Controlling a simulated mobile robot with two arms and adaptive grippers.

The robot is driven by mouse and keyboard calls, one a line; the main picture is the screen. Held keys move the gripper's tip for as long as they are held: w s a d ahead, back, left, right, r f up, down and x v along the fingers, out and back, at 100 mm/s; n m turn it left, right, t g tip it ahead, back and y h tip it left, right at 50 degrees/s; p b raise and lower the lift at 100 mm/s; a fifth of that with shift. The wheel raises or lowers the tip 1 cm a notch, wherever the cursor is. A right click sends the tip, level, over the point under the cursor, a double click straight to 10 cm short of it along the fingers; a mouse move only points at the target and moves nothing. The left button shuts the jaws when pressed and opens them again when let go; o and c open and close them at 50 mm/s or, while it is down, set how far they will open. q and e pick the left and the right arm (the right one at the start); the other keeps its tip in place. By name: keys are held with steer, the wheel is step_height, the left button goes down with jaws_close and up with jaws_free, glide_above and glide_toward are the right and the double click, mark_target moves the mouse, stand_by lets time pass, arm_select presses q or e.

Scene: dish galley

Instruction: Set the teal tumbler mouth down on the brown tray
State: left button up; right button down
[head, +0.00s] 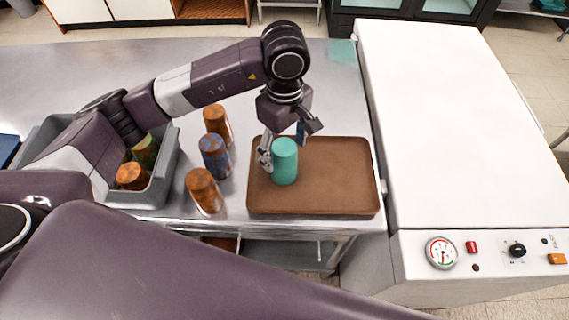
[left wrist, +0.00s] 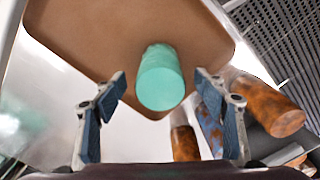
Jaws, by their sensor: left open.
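The teal tumbler (head: 285,163) stands upright on the brown tray (head: 340,195), toward its left side. Its upper end looks closed and flat, so its mouth appears to face down. My left gripper (head: 284,141) is just above and around the tumbler's upper part, with its fingers apart. In the left wrist view, the tumbler (left wrist: 160,80) shows between the open fingers (left wrist: 160,88), with a gap on each side, and the tray (left wrist: 90,35) lies beyond it. My right gripper is not in view.
Blue (head: 215,157) and rust-brown tumblers (head: 205,191) stand left of the tray on the metal counter. A grey bin (head: 160,180) at the left holds several tumblers. A white machine (head: 450,120) borders the tray's right side. The tray's right half is bare.

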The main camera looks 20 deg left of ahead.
arm_select(q)
step_height(320, 180, up, 4)
steer(key=shift+b, duration=0.5)
steer(key=shift+r, duration=0.45)
steer(key=shift+s, duration=0.1)
